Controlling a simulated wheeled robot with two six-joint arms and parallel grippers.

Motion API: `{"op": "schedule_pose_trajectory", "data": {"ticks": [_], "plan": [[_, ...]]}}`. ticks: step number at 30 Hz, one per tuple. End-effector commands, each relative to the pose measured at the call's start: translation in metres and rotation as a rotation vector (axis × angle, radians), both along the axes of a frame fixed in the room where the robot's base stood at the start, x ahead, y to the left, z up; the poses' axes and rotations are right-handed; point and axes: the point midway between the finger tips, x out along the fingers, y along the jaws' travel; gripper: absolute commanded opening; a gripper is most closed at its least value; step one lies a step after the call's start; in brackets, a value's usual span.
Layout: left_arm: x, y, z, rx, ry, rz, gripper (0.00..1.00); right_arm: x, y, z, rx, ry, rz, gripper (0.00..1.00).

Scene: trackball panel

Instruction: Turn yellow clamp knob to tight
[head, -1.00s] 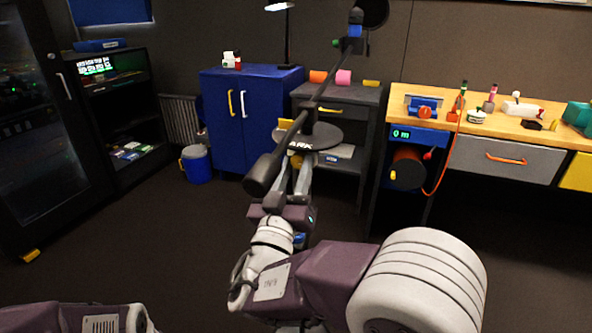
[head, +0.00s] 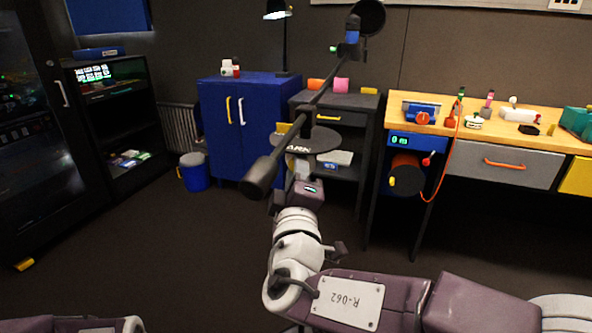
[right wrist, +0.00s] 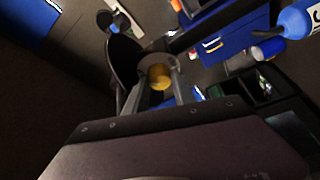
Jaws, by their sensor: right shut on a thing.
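The yellow clamp knob (right wrist: 160,77) shows between the fingers of my right gripper (right wrist: 158,88) in the right wrist view, and the fingers are shut on it. In the head view my right gripper (head: 300,168) reaches up under the round dark plate of a black stand (head: 318,140). I cannot make out the knob surely there, as the gripper and plate cover that spot. A long dark rod with a thick black end (head: 262,177) slants across the stand. My left gripper is out of view; only part of its arm shows at the bottom left.
A blue cabinet (head: 218,130) and a grey shelf unit (head: 352,110) stand behind. A wooden workbench (head: 480,124) with a blue vise (head: 420,112) and an orange hose (head: 443,165) is at the right. A blue bin (head: 194,176) stands at the left.

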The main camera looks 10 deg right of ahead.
Motion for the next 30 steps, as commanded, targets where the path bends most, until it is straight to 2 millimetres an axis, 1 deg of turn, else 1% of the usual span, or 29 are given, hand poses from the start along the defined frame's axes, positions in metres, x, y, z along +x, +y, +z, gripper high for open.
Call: {"op": "schedule_pose_trajectory", "data": {"ticks": [6, 12, 21, 30], "plan": [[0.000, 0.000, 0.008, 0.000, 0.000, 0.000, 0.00, 0.000, 0.000, 0.002, -0.126, 0.092, 0.000, 0.00], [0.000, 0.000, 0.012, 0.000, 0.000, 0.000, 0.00, 0.000, -0.001, 0.002, -0.208, 0.150, -0.001, 0.00], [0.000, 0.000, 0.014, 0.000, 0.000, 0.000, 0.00, 0.000, -0.001, 0.001, -0.264, 0.190, -0.001, 0.00], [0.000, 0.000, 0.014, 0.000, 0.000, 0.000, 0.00, 0.000, -0.001, 0.001, -0.270, 0.194, -0.002, 0.00]]}}
